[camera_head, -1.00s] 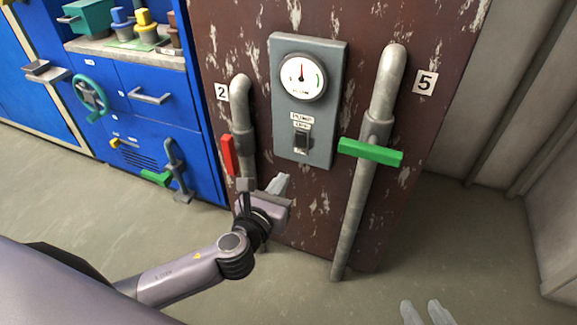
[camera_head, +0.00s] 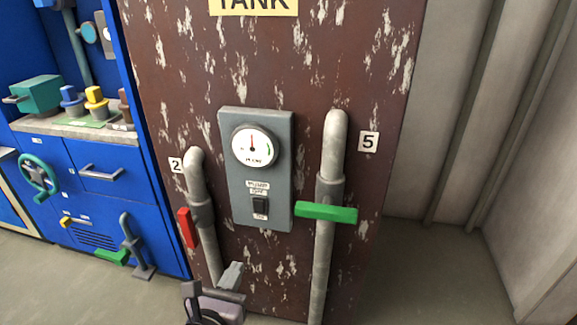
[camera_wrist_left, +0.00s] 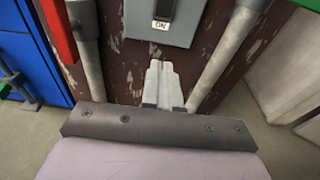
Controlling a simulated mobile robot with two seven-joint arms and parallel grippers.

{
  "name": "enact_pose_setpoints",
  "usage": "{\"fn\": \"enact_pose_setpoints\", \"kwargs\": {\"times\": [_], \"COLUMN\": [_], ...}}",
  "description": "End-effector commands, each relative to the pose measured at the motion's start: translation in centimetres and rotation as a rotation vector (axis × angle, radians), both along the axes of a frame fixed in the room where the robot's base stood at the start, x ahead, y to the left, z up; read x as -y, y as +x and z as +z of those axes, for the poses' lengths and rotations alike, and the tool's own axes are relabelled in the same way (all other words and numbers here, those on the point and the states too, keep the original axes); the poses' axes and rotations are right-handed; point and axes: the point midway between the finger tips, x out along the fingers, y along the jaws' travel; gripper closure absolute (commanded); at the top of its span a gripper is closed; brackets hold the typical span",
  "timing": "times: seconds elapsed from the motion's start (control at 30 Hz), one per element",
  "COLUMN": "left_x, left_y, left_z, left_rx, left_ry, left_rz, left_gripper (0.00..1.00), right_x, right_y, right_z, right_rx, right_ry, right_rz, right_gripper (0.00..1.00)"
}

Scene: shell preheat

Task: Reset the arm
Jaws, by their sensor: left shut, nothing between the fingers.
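My left gripper (camera_head: 232,275) is low in front of the rusty brown tank panel, between the two grey pipes, below the grey gauge box (camera_head: 257,170). Its fingers are together with nothing between them, and they also show in the left wrist view (camera_wrist_left: 158,82). The red valve handle (camera_head: 187,228) on pipe 2 hangs along the pipe. The green valve handle (camera_head: 326,212) on pipe 5 lies across its pipe. Neither handle is touched by the gripper. My right gripper is out of view.
The gauge box carries a round dial (camera_head: 254,146) and a dark switch (camera_head: 260,206). A blue cabinet (camera_head: 110,190) stands at left with a teal wheel (camera_head: 38,175) and several small valves. Floor (camera_head: 420,270) is clear at right.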

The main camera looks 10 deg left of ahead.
Motion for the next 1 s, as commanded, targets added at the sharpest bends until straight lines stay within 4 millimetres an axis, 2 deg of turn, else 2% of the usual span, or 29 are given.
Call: {"fn": "enact_pose_setpoints", "kwargs": {"times": [0.13, 0.27, 0.47, 0.7, 1.0], "left_x": [0.1, 0.2, 0.4, 0.3, -1.0], "left_y": [-0.5, -1.6, -4.5, -8.3, -13.2], "left_z": [0.7, 1.7, 3.2, 5.8, 10.0], "left_rx": [-0.044, -0.148, -0.330, -0.467, -0.454], "left_ry": [-0.109, -0.387, -0.963, -1.652, -2.457], "left_rz": [0.014, 0.063, 0.221, 0.499, 0.925], "left_gripper": [1.00, 1.00, 1.00, 1.00, 1.00], "right_x": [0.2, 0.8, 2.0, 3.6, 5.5], "right_y": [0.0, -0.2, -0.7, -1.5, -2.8], "right_z": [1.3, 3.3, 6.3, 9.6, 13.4], "right_rx": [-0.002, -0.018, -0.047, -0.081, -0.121], "right_ry": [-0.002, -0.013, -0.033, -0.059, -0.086], "right_rz": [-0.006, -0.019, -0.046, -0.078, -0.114], "right_gripper": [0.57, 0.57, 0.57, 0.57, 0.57]}}
